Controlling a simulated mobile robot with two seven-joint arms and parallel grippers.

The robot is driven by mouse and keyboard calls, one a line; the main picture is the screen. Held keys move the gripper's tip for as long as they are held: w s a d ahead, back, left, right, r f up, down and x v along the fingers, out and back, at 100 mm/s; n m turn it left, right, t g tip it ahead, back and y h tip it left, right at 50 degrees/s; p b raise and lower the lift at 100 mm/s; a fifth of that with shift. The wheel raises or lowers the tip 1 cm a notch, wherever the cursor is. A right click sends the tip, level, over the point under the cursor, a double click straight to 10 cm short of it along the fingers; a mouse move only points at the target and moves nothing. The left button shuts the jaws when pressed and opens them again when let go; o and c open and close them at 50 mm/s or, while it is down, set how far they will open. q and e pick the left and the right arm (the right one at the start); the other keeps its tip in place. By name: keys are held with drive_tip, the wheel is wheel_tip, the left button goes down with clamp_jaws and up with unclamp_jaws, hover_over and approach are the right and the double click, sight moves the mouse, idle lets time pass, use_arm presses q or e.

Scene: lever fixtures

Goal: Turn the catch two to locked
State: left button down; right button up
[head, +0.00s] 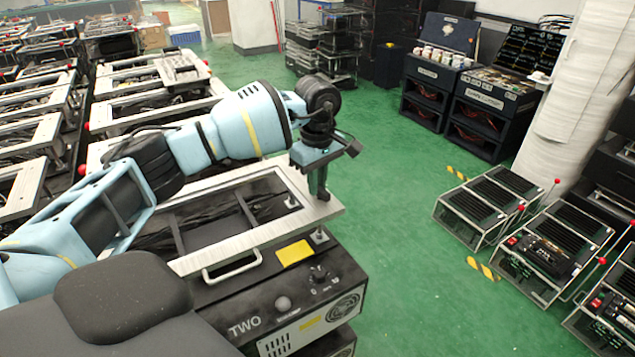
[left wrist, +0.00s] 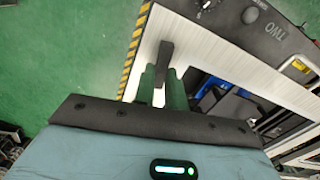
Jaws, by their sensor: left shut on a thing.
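The unit marked TWO (head: 244,326) stands at the lower middle of the head view, with a pale metal frame (head: 325,212) on top. Catch two (left wrist: 165,55) is a short dark lever at the frame's corner in the left wrist view. My left gripper (head: 319,186) reaches down to that corner and is shut on the catch. In the left wrist view its greenish fingers (left wrist: 163,92) stand on either side of the lever. The gripper mostly hides the catch in the head view. My right gripper is not in view.
The unit's front has a white handle (head: 232,267), a yellow label (head: 295,253) and a dark knob (head: 318,273). Similar frames fill the left side. Low racks (head: 545,255) with red-tipped rods stand at the right. The green floor (head: 400,230) between is clear.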

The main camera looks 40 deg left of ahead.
use_arm(q)
drive_tip(key=shift+m, duration=1.1)
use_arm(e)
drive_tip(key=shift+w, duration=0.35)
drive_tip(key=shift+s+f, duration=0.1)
use_arm(q)
drive_tip(key=c, duration=1.4)
unclamp_jaws()
drive_tip(key=shift+c, duration=0.2)
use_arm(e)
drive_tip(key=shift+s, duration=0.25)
use_arm(q)
drive_tip(key=shift+r, duration=0.1)
wheel_tip(320, 180, up, 7)
drive_tip(key=shift+w+f, duration=0.1)
drive_tip(key=shift+f, duration=0.1)
drive_tip(key=shift+r, duration=0.5)
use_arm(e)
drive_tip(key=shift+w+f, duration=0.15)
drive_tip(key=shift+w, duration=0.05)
